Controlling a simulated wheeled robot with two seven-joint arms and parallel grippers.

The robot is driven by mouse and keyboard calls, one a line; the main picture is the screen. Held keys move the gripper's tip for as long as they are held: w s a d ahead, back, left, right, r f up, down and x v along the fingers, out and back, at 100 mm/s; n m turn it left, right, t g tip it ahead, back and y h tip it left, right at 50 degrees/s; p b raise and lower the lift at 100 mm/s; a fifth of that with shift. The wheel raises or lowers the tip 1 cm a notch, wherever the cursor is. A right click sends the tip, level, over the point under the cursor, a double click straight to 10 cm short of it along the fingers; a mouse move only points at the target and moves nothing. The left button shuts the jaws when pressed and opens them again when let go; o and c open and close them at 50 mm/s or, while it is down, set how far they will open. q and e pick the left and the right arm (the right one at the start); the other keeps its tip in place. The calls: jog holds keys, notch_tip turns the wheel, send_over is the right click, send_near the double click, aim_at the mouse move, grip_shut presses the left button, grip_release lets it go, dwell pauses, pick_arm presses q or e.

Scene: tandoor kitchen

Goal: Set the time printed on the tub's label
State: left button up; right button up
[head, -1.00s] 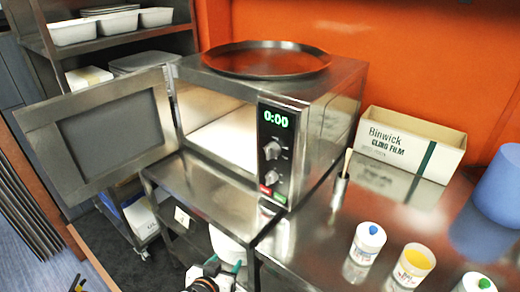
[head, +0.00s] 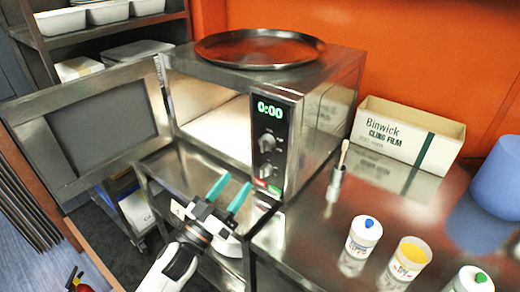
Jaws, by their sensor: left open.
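The steel microwave (head: 318,120) stands with its door (head: 95,135) swung open to the left. Its lit interior shows no food in the visible part. Its green display (head: 270,109) reads 0:00. Below are an upper knob (head: 267,142) and a lower knob (head: 266,172), with red and green buttons at the bottom. My left gripper (head: 236,184) is open and empty, its teal fingers apart, in front of and below the oven opening, left of the panel. My right gripper is not in view.
A dark round tray (head: 260,47) lies on the microwave. On the right counter stand a cling film box (head: 400,135), a cup with a brush (head: 335,183), a blue-capped jar (head: 364,238), a yellow-topped jar (head: 406,260), a green-capped jar (head: 470,281) and a blue cylinder (head: 500,180).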

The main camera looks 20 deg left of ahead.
aim_at(261, 150)
pick_arm(q)
jog(key=p+x, duration=0.2)
jog(key=x, duration=0.9)
jog(key=shift+w+d+r+p, duration=0.15)
jog(key=shift+w+p, duration=0.1)
jog(key=shift+p, duration=0.15)
jog(key=shift+c, duration=0.6)
jog(key=c, duration=0.9)
